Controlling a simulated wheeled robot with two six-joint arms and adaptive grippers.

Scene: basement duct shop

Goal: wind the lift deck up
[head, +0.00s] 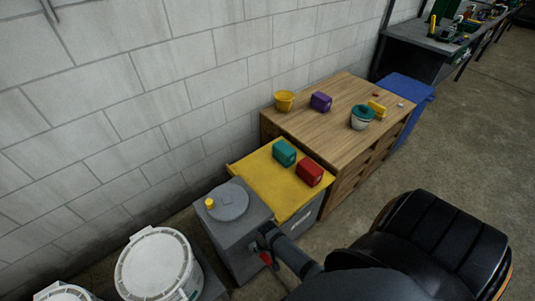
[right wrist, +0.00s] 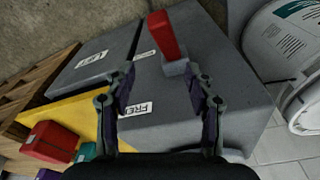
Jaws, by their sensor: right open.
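The yellow lift deck (head: 262,181) carries a teal box (head: 284,153) and a red box (head: 309,172). Beside it stands a grey housing (head: 232,245) topped by a round grey wheel (head: 229,202) with a yellow knob (head: 210,203). A red lever (head: 265,258) sits on the housing's side. In the right wrist view the red lever (right wrist: 166,35) rises from a grey block, near a FREE label (right wrist: 136,108) and a LIFT label (right wrist: 92,66). My right gripper (right wrist: 165,90) is open, its fingers spread at the housing's side, with the lever apart from them. My left gripper is out of view.
A wooden cabinet (head: 338,112) behind the deck holds a yellow bowl (head: 284,100), a purple box (head: 320,102) and a teal-lidded pot (head: 361,118). A white bucket (head: 157,265) stands left of the housing, a black seat (head: 440,245) at right. A block wall runs behind.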

